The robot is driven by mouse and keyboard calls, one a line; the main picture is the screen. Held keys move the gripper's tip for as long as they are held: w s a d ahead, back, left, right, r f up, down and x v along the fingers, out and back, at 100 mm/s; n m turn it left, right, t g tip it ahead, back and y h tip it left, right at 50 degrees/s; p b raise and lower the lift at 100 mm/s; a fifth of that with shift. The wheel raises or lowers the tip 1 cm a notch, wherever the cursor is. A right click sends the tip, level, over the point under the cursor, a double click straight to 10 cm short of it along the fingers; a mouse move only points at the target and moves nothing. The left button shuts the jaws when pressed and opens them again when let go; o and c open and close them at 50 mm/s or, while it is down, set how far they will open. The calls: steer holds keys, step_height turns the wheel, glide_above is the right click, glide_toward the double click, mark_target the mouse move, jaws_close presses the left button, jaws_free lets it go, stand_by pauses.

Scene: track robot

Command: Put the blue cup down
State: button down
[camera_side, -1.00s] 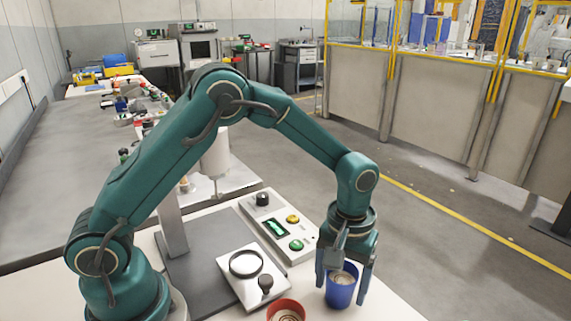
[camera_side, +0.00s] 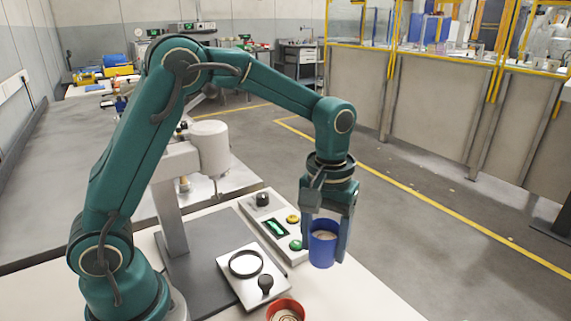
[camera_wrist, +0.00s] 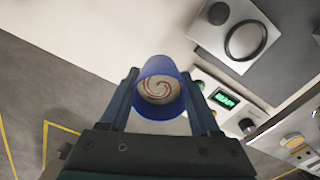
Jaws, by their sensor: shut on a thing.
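The blue cup (camera_side: 322,248) is held between the two fingers of my gripper (camera_side: 326,232), which is shut on it. The cup looks upright and hangs above the white table, to the right of the control panel. In the wrist view the blue cup (camera_wrist: 158,70) sits between the fingertips of my gripper (camera_wrist: 160,85), and its inside shows a pale content with a brown swirl. The cup's far side is hidden.
A red cup (camera_side: 286,311) stands at the front edge of the side view. A light plate with a dark ring (camera_side: 246,263) and knob lies left of it. A control panel (camera_side: 276,226) with green and yellow buttons stands behind. White tabletop (camera_side: 345,297) is clear at right.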

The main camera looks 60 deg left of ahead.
steer(key=s+a+r, duration=0.1)
steer(key=a+r, duration=0.3)
steer(key=a, duration=0.3)
steer(key=s+a, duration=0.3)
steer(key=s, duration=0.6)
steer(key=shift+m, duration=0.3)
step_height(320, 180, down, 8)
steer(key=shift+w+a+f, duration=0.1)
steer(key=shift+c, duration=0.6)
jaws_free()
steer(key=shift+f, duration=0.1)
